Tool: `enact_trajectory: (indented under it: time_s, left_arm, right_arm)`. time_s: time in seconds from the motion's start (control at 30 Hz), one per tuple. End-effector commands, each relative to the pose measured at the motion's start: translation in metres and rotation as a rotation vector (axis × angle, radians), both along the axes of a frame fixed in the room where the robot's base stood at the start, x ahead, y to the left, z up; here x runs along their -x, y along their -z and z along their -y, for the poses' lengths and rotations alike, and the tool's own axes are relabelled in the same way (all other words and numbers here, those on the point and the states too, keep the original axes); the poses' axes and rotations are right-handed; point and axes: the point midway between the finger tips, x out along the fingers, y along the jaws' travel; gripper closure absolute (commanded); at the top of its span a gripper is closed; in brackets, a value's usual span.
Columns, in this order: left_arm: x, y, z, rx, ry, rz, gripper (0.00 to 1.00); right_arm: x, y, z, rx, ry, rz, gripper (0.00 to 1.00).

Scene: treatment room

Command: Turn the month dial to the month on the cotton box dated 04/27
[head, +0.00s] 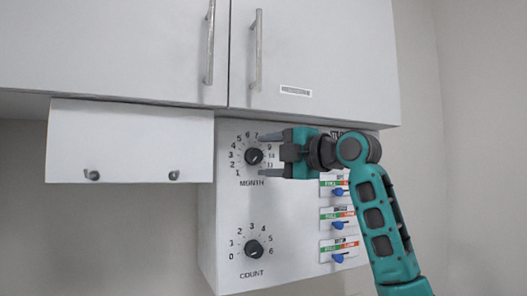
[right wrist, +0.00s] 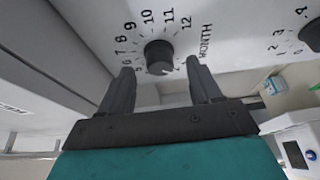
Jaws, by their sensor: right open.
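The month dial (head: 254,156) is a black round knob on the white panel, with numbers around it and the word MONTH below. It also shows in the right wrist view (right wrist: 159,57), just beyond my fingertips. My right gripper (head: 270,153) is open, with one finger above and one below the dial's level in the head view. In the right wrist view its two dark fingers (right wrist: 160,75) stand apart with nothing between them, on either side of the dial's near edge. I cannot tell whether they touch it. No cotton box shows clearly. My left gripper is out of view.
A count dial (head: 254,248) sits below the month dial. Several blue switches (head: 338,192) with coloured labels line the panel's right side. White cupboards (head: 310,50) hang above, and a white flap with two hooks (head: 130,142) is at the left.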

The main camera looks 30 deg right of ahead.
Motion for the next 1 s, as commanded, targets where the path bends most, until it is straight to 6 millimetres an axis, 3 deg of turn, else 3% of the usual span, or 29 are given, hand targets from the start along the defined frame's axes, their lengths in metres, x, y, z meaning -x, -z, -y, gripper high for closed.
enact_trajectory:
  time_s: [0.2, 0.5, 1.0]
  left_arm:
    - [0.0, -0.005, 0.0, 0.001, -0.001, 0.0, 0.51]
    - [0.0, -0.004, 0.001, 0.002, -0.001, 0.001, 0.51]
    - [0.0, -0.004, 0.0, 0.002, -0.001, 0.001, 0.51]
  right_arm:
    - [-0.016, 0.0, -0.006, 0.0, 0.0, 0.0, 0.37]
    - [-0.018, 0.0, -0.006, 0.001, 0.0, 0.001, 0.38]
    - [-0.017, 0.0, -0.006, 0.001, 0.0, 0.0, 0.85]
